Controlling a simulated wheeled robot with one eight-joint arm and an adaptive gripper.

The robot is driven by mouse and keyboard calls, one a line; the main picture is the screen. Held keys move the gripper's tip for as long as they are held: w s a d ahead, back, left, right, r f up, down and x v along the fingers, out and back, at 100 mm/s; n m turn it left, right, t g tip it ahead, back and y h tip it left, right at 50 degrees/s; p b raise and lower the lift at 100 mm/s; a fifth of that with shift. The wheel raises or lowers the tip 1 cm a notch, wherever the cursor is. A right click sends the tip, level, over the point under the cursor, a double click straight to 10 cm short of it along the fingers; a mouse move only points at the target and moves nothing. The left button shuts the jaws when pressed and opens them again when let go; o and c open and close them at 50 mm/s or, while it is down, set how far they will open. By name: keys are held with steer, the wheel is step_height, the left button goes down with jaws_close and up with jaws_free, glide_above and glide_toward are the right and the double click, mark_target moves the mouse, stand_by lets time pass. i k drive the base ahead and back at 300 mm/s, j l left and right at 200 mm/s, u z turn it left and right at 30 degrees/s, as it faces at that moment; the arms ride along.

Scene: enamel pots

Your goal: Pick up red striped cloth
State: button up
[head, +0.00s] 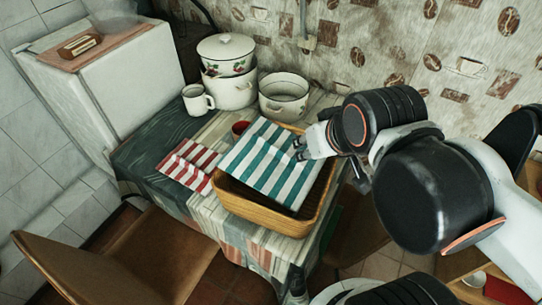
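The red striped cloth (191,163) lies on the table, left of the wicker tray (262,210). Its right side meets or passes under the teal striped cloth or the tray's edge; I cannot tell which. A teal and white striped cloth (268,160) lies across the tray and covers much of its inside. My gripper (299,149) is over the right side of the tray, at the right edge of the teal cloth. It is well right of the red striped cloth. The fingers are small and partly hidden, so I cannot tell their opening or whether they touch the teal cloth.
A white mug (198,101), a lidded pot (228,72) and an open enamel pot (283,97) stand at the back. A small reddish cup (240,129) is behind the cloths. A chair (110,255) stands at front left. The table's left part is clear.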

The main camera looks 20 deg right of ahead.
mark_target(194, 163)
steer(key=j+u, duration=0.65)
steer(key=u, duration=0.2)
steer(key=i+j+u, duration=0.2)
steer(key=u, duration=0.25)
steer(key=k+j+z, duration=0.1)
steer(key=j, duration=0.35)
steer(key=i+l+u, duration=0.15)
steer(key=l, duration=0.2)
steer(key=k+j, duration=0.05)
